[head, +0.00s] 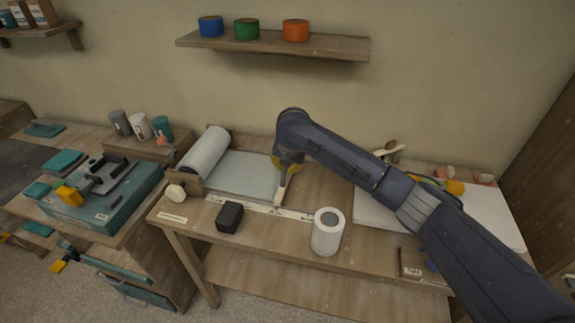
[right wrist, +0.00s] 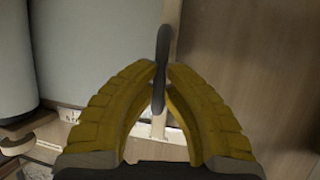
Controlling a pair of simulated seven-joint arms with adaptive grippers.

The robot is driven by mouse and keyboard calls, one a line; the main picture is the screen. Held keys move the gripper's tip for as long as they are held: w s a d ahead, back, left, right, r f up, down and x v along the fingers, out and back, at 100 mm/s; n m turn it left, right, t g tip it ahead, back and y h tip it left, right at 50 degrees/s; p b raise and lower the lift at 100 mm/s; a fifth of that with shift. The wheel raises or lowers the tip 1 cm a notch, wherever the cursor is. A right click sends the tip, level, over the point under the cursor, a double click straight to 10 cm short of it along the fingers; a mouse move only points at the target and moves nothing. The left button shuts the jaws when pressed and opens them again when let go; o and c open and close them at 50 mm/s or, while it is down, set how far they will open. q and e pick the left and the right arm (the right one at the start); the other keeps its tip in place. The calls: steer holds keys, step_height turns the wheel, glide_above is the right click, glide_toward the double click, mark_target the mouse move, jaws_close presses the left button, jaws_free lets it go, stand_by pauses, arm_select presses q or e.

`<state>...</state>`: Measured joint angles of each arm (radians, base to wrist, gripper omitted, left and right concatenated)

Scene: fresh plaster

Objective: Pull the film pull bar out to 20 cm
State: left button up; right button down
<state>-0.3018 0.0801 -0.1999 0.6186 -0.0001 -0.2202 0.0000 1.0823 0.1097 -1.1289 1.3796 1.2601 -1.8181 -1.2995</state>
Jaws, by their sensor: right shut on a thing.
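The film roll (head: 205,152) sits at the left of the bench, with a pale film sheet (head: 243,175) drawn out flat to its right. The pull bar (head: 279,194) lies along the sheet's right edge. My right gripper (head: 284,168) is over the bar's far part. In the right wrist view, its yellow fingers (right wrist: 160,108) close around the dark upright handle (right wrist: 161,68) of the bar. The roll (right wrist: 18,60) and sheet (right wrist: 100,45) also show there at left. A white scale strip (head: 260,208) runs along the front; its marks are too small to read. My left gripper is not in view.
A black block (head: 230,217) and a white cylinder (head: 327,232) stand near the bench's front edge. A white board (head: 375,211) lies to the right, partly behind my arm. Bare wood shows right of the bar. A shelf (head: 270,44) with tape rolls is above.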

steer(key=c, duration=1.4)
jaws_free()
steer(key=shift+f, duration=0.1)
steer(key=v, duration=1.2)
steer(key=shift+d, duration=0.15)
